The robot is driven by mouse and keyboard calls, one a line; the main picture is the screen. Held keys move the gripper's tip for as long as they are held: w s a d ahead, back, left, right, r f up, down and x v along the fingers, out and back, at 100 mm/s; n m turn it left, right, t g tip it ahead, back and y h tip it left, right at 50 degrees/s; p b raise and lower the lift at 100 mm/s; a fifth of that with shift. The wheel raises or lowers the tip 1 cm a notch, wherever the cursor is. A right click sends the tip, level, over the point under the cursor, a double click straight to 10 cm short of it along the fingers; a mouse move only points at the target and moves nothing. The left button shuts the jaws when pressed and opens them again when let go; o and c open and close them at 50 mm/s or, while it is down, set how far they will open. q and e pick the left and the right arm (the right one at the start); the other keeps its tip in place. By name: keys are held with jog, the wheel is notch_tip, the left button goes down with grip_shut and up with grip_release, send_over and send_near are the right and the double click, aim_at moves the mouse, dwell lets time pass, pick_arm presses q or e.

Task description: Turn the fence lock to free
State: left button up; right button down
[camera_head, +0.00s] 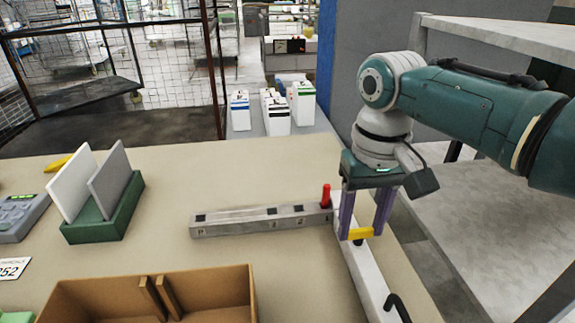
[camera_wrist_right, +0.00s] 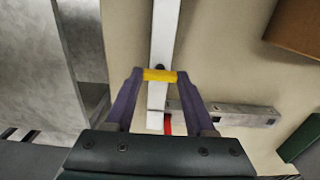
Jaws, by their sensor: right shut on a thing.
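My right gripper (camera_head: 361,235) is shut on a yellow bar-like piece (camera_head: 360,233), which I take to be the fence lock. The yellow piece lies across the white rail (camera_head: 364,272), between my two purple fingers. The wrist view also shows the yellow lock (camera_wrist_right: 160,75) between my fingertips, crossing the white rail (camera_wrist_right: 165,30). A grey bar (camera_head: 245,223) with dark marks meets the rail's far end. A red knob (camera_head: 326,195) stands upright at that junction. The lock's pivot and any free or locked marking cannot be made out. My left gripper is not in view.
A black hooked handle (camera_head: 397,306) is at the rail's near end. A cardboard box (camera_head: 205,284) stands at the front and a green holder with two panels (camera_head: 128,208) at left. A grey shelf (camera_head: 470,30) is close on the right. Bare table lies behind the grey bar.

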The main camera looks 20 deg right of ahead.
jog(key=n+p, duration=0.1)
jog(key=n, duration=0.2)
jog(key=shift+r, duration=0.1)
jog(key=n+p, duration=0.1)
jog(key=n, duration=0.8)
jog(key=shift+n+p, duration=0.4)
jog(key=shift+n, duration=2.5)
jog(key=shift+c, duration=1.2)
grip_release()
